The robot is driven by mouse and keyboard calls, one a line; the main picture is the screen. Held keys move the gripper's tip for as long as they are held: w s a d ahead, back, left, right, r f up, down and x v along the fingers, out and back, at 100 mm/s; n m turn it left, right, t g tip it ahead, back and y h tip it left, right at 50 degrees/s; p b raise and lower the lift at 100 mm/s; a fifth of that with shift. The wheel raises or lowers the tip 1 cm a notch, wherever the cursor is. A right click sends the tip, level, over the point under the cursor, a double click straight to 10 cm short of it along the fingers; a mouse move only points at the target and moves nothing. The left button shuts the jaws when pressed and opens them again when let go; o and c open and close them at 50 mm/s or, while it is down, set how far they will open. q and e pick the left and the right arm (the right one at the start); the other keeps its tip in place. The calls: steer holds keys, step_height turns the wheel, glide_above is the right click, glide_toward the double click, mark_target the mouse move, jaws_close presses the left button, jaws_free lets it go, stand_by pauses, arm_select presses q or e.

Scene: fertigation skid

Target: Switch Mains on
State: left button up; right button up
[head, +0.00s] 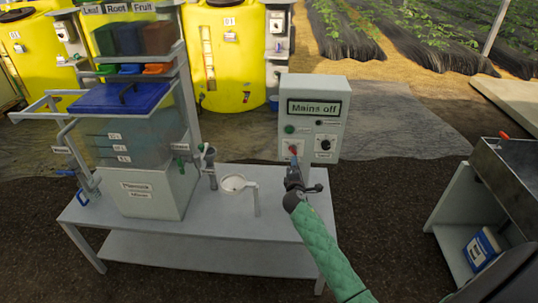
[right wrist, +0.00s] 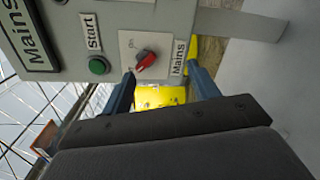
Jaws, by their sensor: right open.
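The grey control box (head: 314,112) stands at the right end of the skid table, with a display reading "Mains off" (head: 314,108). The red Mains rotary switch (right wrist: 146,60) sits on a pale plate on the box front. In the head view the red switch (head: 293,149) is low on the left of the box, partly hidden by my gripper. My right gripper (head: 293,168) is just in front of it. In the right wrist view its open fingers (right wrist: 162,88) are either side of the switch's line, apart from it. My left gripper is not in view.
A green Start button (right wrist: 97,66) is beside the switch, and a black knob (head: 325,145) is on the box's right. A white cup (head: 233,184) and mixing tank (head: 150,190) stand left on the table (head: 200,240). A metal cart (head: 505,170) stands right.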

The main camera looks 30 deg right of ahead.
mark_target(293, 152)
steer(key=w+n, duration=0.2)
steer(key=w+d+r+n+p, duration=0.1)
steer(key=w+n, duration=0.1)
steer(key=w+d+n+t+p, duration=0.1)
steer(key=w, duration=0.1)
steer(key=shift+w+r+n, duration=0.3)
steer(key=shift+r+n, duration=0.1)
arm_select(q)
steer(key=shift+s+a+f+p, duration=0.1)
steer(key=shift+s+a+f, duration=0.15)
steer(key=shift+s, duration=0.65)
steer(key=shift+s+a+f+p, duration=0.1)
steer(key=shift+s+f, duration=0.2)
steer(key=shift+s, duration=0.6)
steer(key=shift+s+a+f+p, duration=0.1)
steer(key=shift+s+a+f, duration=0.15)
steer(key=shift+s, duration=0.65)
arm_select(e)
steer(key=shift+w+d+f, duration=0.1)
steer(key=shift+w+d, duration=0.15)
steer(key=shift+w, duration=0.15)
steer(key=c, duration=1)
